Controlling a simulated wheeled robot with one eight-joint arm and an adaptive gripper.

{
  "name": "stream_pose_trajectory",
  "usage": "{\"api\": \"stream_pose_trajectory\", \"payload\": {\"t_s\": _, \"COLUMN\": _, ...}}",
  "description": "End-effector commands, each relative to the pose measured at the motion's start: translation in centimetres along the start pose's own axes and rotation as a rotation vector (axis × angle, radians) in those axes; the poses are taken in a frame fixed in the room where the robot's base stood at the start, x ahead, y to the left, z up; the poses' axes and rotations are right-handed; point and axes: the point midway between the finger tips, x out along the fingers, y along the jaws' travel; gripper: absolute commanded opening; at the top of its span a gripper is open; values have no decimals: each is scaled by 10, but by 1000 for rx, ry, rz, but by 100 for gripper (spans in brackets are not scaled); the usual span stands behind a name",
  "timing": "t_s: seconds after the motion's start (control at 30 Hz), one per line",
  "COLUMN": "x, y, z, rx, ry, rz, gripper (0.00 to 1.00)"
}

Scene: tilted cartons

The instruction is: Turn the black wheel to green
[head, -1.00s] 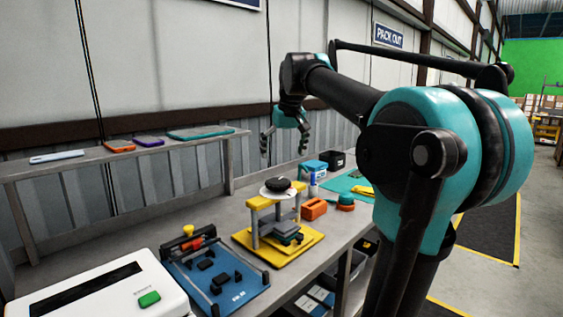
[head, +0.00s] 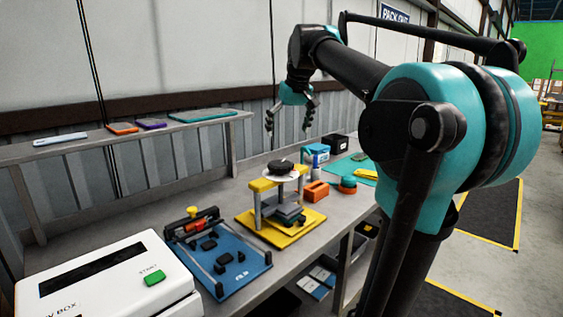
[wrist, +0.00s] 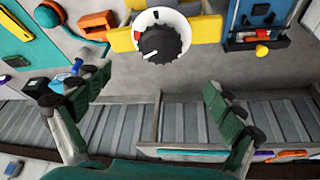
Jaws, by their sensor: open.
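The black wheel (head: 281,167) sits on a round white dial (head: 270,174) on top of a yellow-topped press (head: 262,186) on the workbench. In the wrist view the wheel (wrist: 159,42) is near the top middle, with a pale pointer mark towards its lower left.
A blue fixture board (head: 218,262) and a white box with a green START button (head: 154,277) stand left of the press. An orange block (head: 316,191) and a teal-and-orange round thing (head: 348,184) stand right. A raised shelf (head: 75,160) runs along the wall.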

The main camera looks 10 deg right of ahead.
Motion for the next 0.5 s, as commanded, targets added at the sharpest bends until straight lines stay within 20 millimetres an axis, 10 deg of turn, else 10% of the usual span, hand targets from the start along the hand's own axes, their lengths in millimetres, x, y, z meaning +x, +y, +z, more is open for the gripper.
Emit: {"api": "stream_pose_trajectory", "payload": {"t_s": 0.5, "x": 101, "y": 0, "z": 0, "rx": 0, "ry": 0, "rz": 0, "gripper": 94}}
